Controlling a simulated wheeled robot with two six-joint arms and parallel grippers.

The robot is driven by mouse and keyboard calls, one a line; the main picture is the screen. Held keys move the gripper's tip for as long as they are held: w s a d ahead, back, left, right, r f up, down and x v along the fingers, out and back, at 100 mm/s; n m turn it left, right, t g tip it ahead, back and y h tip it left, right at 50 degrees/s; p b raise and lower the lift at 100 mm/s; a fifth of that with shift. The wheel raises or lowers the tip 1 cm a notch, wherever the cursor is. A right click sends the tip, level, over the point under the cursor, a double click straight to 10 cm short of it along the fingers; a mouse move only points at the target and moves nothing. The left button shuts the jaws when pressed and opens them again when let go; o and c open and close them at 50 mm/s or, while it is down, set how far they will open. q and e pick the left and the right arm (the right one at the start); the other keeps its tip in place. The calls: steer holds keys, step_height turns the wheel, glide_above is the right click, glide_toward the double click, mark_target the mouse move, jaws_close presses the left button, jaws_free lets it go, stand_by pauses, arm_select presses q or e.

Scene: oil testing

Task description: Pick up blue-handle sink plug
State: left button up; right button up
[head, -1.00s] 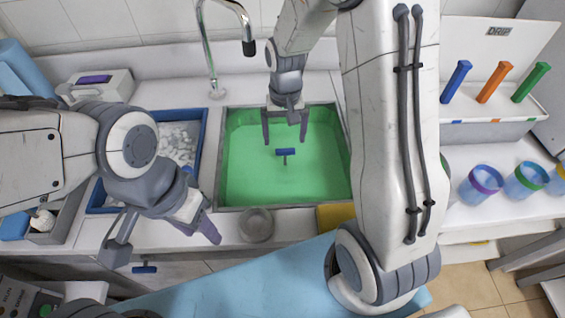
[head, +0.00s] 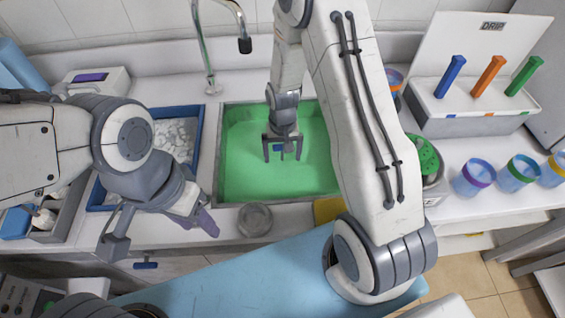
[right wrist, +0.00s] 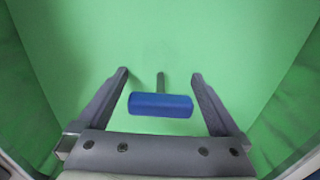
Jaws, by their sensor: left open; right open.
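The sink plug has a blue T-shaped handle (right wrist: 160,104) on a dark stem. In the right wrist view it stands in the green sink, between the open fingers of my right gripper (right wrist: 160,82), with a gap on each side. In the head view the handle (head: 278,148) is partly hidden by my right gripper (head: 283,154), which reaches down into the sink from above. My left gripper (head: 160,232) is open and empty over the counter's front edge, left of the sink.
The sink (head: 240,160) holds green liquid, with a faucet (head: 207,50) behind it. A blue tray (head: 198,140) of white pieces is at left. A glass dish (head: 255,220) and a yellow sponge (head: 328,209) sit at the sink's front edge. Cups (head: 474,177) stand at right.

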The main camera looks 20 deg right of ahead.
steer(key=c, duration=1.4)
steer(key=shift+r, duration=0.1)
